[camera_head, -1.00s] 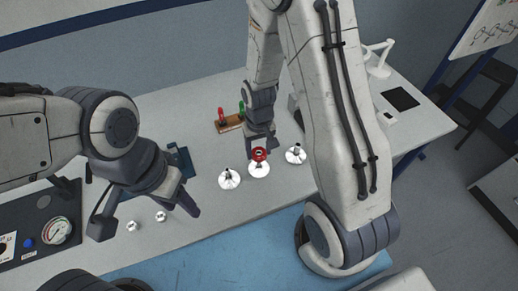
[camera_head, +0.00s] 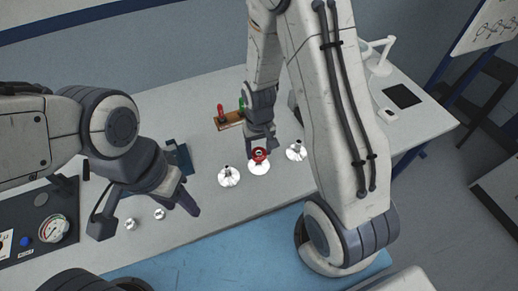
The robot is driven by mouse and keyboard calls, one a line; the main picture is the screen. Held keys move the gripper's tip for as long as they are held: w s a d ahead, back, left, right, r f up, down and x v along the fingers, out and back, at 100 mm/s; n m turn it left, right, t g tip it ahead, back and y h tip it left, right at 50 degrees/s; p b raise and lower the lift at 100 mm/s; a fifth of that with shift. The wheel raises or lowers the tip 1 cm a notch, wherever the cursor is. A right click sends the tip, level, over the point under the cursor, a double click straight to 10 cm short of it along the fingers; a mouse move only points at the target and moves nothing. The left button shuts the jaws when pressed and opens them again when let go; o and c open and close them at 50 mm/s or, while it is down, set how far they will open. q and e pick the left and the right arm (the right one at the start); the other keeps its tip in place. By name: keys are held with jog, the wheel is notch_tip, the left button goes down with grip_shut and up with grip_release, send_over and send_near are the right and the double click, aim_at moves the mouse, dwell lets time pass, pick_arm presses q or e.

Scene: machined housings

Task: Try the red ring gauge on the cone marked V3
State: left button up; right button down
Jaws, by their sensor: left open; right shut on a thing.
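The red ring gauge (camera_head: 259,154) is held by my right gripper (camera_head: 261,149) at the top of the middle white cone (camera_head: 259,167). It appears to be around the cone's upper part; whether it touches the cone is too small to tell. Two more white cones stand on the table, one at the left (camera_head: 228,178) and one at the right (camera_head: 296,152), both with dark tops. No V3 mark is legible on any cone. My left gripper (camera_head: 146,214) is open and empty, at the left over the table.
A wooden stand (camera_head: 230,121) with a red and a green handled piece is behind my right gripper. Two small shiny parts (camera_head: 130,224) lie near my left gripper. A panel with a dial (camera_head: 53,229) is at the left. A blue mat (camera_head: 200,262) lies in front.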

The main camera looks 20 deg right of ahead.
jog(key=shift+f+b, duration=0.7)
jog(key=shift+f, duration=0.3)
jog(key=shift+r, duration=0.1)
dwell(1.1)
jog(key=shift+r+p, duration=2.8)
jog(key=shift+r, duration=0.2)
notch_tip(320, 180, up, 5)
jog(key=p, duration=0.4)
jog(key=shift+f, duration=0.1)
